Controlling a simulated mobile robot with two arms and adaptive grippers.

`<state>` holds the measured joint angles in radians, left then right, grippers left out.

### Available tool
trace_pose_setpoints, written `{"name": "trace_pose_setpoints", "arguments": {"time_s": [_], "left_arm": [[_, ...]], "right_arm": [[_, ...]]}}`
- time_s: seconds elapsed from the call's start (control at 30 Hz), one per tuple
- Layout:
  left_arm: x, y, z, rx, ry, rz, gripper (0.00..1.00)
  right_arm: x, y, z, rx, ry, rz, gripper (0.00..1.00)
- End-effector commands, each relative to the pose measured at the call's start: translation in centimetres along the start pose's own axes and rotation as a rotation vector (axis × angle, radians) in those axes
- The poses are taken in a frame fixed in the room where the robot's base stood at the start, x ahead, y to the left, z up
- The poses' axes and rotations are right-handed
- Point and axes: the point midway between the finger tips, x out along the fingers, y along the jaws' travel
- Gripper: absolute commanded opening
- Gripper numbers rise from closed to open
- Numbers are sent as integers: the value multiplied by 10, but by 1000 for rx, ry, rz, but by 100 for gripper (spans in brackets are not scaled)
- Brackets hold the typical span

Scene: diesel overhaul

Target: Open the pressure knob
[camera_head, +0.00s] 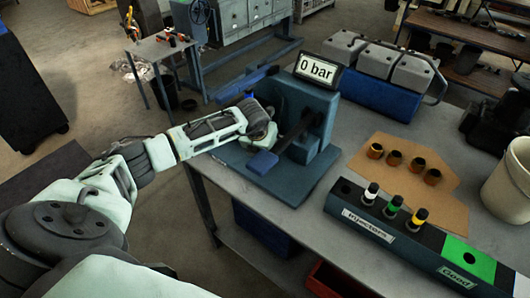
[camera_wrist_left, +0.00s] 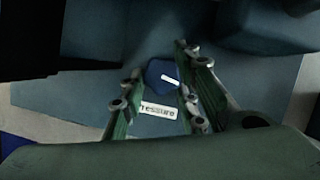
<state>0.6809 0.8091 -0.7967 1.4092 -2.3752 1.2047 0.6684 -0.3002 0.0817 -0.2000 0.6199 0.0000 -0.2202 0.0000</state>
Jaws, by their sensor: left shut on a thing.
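The pressure knob (camera_wrist_left: 161,75) is dark blue with a white mark on it. It sits between the two green fingers of my left gripper (camera_wrist_left: 160,84) in the left wrist view, and the gripper is shut on it. A white label (camera_wrist_left: 158,111) reading "Pressure" lies just below the knob. In the head view my left gripper (camera_head: 263,130) is at the left side of the blue-grey test stand (camera_head: 308,104), and it hides the knob there. The display (camera_head: 317,69) on top of the stand reads "0 bar". My right gripper is not in view.
A lever with a blue handle (camera_head: 262,162) sticks out in front of the stand, close to my left gripper. An injector rack (camera_head: 386,232) and a cardboard sheet (camera_head: 377,181) with several brown caps lie to the right. A grey engine part (camera_head: 385,62) stands behind.

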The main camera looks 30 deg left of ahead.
Motion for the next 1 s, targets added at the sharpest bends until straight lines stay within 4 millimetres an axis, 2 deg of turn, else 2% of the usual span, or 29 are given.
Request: {"name": "trace_pose_setpoints", "arguments": {"time_s": [0.03, 0.2, 0.23, 0.37, 0.8, 1.0], "left_arm": [[0, 6, 1, -3, 0, 11, 3], [0, 6, 1, -2, 0, 11, 3], [0, 6, 1, -2, 0, 11, 31], [0, 6, 1, -1, 0, 10, 42], [-2, 2, 0, 2, 0, 3, 42], [-24, 2, 1, 3, -3, 2, 42]], "right_arm": [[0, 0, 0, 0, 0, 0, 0], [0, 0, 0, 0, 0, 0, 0], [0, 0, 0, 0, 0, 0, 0], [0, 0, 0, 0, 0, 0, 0], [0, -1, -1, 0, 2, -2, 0], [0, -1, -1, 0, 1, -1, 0]]}}
